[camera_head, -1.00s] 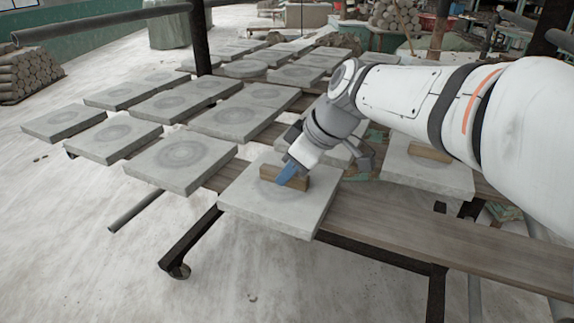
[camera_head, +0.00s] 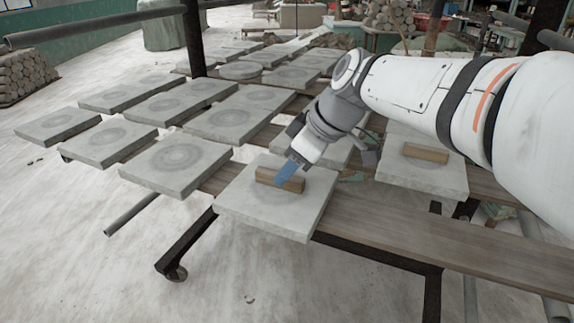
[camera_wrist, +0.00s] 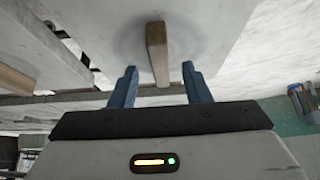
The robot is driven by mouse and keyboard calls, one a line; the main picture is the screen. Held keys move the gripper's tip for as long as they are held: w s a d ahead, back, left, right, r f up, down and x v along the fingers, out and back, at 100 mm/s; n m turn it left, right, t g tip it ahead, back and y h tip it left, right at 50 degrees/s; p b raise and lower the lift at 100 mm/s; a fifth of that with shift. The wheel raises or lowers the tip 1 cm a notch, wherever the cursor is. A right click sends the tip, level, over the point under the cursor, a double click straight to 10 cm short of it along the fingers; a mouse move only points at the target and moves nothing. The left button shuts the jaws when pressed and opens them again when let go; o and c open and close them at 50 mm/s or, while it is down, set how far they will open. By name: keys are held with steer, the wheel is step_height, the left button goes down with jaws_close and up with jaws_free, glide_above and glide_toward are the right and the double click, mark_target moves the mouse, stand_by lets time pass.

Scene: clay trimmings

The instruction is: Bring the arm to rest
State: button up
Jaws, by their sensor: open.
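My gripper (camera_wrist: 160,85) is open, with its two blue fingers apart. A brown block (camera_wrist: 157,52) shows between and beyond the fingers in the wrist view. In the head view the blue fingertips (camera_head: 289,172) overlap the same brown block (camera_head: 265,176), which lies on a square grey slab (camera_head: 257,217) near the front of the rack. Whether the fingers touch the block cannot be told. My white arm reaches in from the right.
A second brown block (camera_head: 426,152) lies on another slab (camera_head: 425,178) to the right. Several more grey slabs fill the rack at left and behind. A bare wooden plank (camera_head: 420,235) runs along the front right.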

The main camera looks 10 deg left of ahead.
steer(key=s+d+r+m+h+p, duration=0.1)
steer(key=s+d+r+m+p, duration=0.1)
steer(key=d+r+m+p, duration=0.3)
steer(key=s+d+r+m+h+p, duration=0.1)
steer(key=s+d+p, duration=0.1)
steer(key=d+p, duration=0.35)
steer(key=s+d+f+m+h+p, duration=0.1)
steer(key=s+d+m+h+p, duration=0.1)
steer(key=d, duration=0.4)
steer(key=s+d+f+m+t+h+p, duration=0.1)
steer(key=s+d+f+m+h+p, duration=0.1)
steer(key=s+d+m+p, duration=0.2)
steer(key=s+d+m, duration=0.3)
steer(key=shift+d, duration=0.2)
steer(key=shift+c, duration=0.7)
